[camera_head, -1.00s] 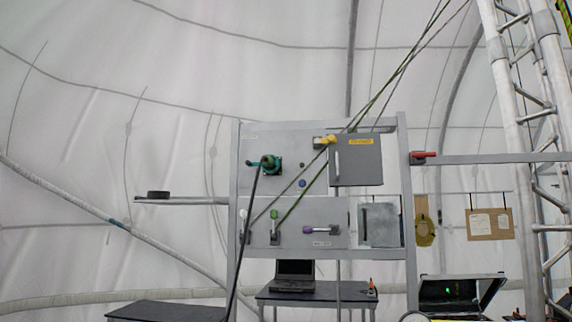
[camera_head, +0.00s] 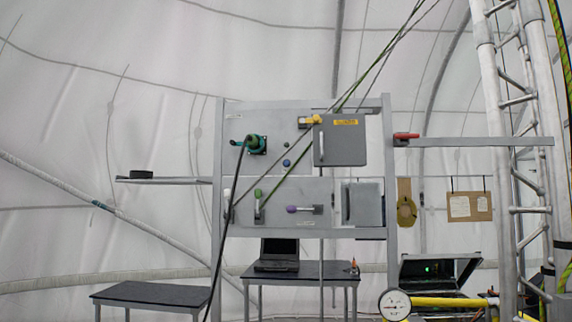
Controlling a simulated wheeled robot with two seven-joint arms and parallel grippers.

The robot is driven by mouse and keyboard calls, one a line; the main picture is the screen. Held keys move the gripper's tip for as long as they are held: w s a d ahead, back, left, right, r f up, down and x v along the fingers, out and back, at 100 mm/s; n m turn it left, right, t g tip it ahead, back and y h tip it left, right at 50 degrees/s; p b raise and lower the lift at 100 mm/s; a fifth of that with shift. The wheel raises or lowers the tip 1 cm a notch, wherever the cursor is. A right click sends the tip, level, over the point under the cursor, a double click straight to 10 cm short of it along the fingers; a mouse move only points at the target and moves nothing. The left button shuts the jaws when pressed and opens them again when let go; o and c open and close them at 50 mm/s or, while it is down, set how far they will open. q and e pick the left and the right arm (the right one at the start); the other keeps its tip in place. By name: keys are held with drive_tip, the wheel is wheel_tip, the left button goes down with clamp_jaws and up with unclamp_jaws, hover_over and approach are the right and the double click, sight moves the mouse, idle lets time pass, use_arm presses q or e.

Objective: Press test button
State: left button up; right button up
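A grey metal frame (camera_head: 303,234) with two rows of panels stands ahead of me. On its upper panel (camera_head: 240,118) are a small blue round knob or button (camera_head: 286,162) and a smaller dark one (camera_head: 286,144) above it. I cannot tell which part is the test button, as the labels are too small to read. A grey box (camera_head: 340,147) with a yellow label is shut, right of these knobs. A green connector (camera_head: 256,144) with a black cable sits at the left. Neither of my grippers is in view.
Below are a black table (camera_head: 160,294), a table with a laptop (camera_head: 278,255), an open case (camera_head: 440,272) with a green light, and a round gauge (camera_head: 395,305). A red-handled valve (camera_head: 406,136) is on the right bar. A lattice tower (camera_head: 515,130) stands right; ropes cross the frame.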

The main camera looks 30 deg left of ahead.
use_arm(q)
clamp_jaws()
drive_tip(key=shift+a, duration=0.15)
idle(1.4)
